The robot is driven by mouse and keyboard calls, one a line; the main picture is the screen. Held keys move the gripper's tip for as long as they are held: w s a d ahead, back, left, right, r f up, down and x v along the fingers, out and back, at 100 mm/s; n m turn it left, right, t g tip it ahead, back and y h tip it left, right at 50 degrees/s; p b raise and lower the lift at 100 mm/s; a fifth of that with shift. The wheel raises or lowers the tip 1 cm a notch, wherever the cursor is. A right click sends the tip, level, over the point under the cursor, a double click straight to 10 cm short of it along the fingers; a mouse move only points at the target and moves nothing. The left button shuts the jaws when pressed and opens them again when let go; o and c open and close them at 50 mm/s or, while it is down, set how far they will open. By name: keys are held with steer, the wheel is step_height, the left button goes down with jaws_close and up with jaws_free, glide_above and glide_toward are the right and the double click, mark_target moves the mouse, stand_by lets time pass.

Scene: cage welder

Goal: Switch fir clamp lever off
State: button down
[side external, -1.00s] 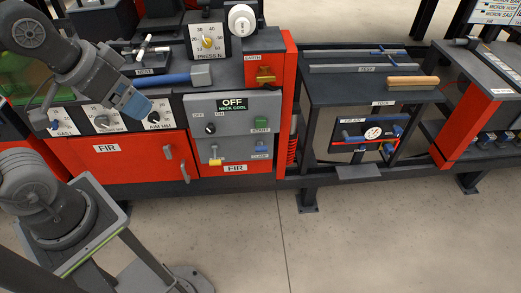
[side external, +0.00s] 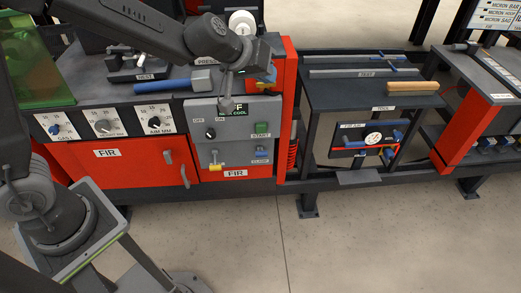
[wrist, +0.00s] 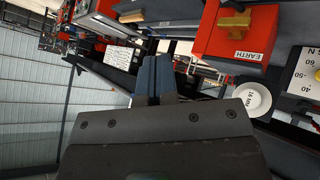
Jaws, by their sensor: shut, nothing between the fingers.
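The grey FIR control panel (side external: 236,148) faces the camera in the side external view. A blue lever (side external: 261,152) sits low on its right, above a small label that seems to read CLAMP. A yellow-tipped lever (side external: 215,167) hangs at the lower left. My gripper (side external: 226,105) is in front of the panel's upper part, above both levers and apart from them, partly covering the NECK COOL display. Its bluish fingers (wrist: 155,78) are together and empty in the wrist view, where neither lever can be made out.
A black OFF/ON knob (side external: 210,133) and a green START button (side external: 261,128) are on the same panel. The red EARTH box (wrist: 235,35) and a white round part (wrist: 250,98) are near my fingers in the wrist view. Open floor (side external: 240,235) lies in front.

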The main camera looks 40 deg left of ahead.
steer(key=w+a+f+n+g+y, duration=0.1)
steer(key=f+y, duration=0.1)
steer(key=f, duration=0.7)
steer(key=w+a+f+n+g+y, duration=0.1)
steer(key=w+a+f+n+y, duration=0.1)
steer(key=f, duration=0.7)
steer(key=w+a+f+n+g+y, duration=0.1)
steer(key=f+y, duration=0.3)
steer(key=f, duration=0.5)
steer(key=shift+w+a+n, duration=0.35)
steer(key=shift+a+n, duration=0.15)
steer(key=shift+n, duration=0.1)
steer(key=shift+f, duration=0.1)
glide_above(261, 152)
steer(key=s, duration=0.1)
step_height(261, 152, down, 7)
steer(key=f, duration=0.4)
steer(key=shift+d+f, duration=0.25)
steer(key=shift+d, duration=0.05)
steer(key=shift+s, duration=0.1)
